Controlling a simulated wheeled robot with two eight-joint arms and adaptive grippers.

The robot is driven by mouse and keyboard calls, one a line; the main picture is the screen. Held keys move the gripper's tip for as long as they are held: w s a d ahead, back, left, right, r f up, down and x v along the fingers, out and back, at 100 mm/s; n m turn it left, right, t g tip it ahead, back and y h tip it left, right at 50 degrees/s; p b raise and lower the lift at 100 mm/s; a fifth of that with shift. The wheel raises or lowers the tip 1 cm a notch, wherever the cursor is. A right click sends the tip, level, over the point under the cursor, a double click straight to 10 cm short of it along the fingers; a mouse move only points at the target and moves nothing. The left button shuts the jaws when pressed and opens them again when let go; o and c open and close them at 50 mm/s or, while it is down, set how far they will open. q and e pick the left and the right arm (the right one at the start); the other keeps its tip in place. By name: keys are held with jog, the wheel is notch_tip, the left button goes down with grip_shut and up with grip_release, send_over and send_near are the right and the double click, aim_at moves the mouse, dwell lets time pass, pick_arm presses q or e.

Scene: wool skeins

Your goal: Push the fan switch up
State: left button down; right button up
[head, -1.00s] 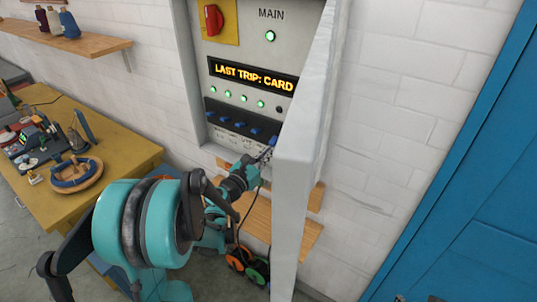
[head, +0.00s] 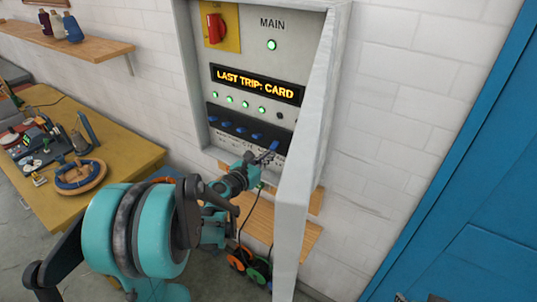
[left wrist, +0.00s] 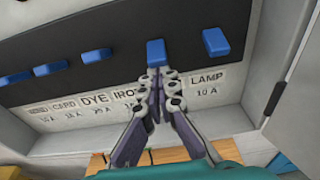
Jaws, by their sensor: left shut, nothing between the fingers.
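A row of blue switches sits on a dark strip in the open wall box (head: 203,70). My left gripper (left wrist: 158,75) is shut and empty. Its fingertips are just below one blue switch (left wrist: 155,51), between the switches over the IRON label and the LAMP label; I cannot tell whether they touch it. The fingers cover this switch's label, so FAN cannot be read. The lamp switch (left wrist: 215,42) is to its right. In the head view my left gripper (head: 266,157) reaches to the right end of the visible switches. My right gripper is out of view.
The box's open door (head: 300,185) stands close right of my left gripper. Several green lights are lit above the switches; a dark light (head: 279,115) is at their right. The display (head: 257,84) reads LAST TRIP: CARD. A wooden shelf (head: 262,222) is below.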

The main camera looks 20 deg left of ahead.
aim_at(272, 148)
pick_arm(q)
jog(key=r+g+p, duration=0.1)
jog(key=p, duration=0.1)
jog(key=r+g+p, duration=0.1)
jog(key=p, duration=0.1)
jog(key=g+p, duration=0.1)
jog(key=g, duration=0.1)
jog(key=shift+s+r+y+p, duration=0.3)
jog(key=shift+r+p, duration=0.1)
jog(key=shift+f, duration=0.25)
jog(key=shift+r+p, duration=0.3)
jog(key=shift+r, duration=0.35)
jog(key=shift+w+a+r, duration=0.15)
jog(key=shift+w+r, duration=0.05)
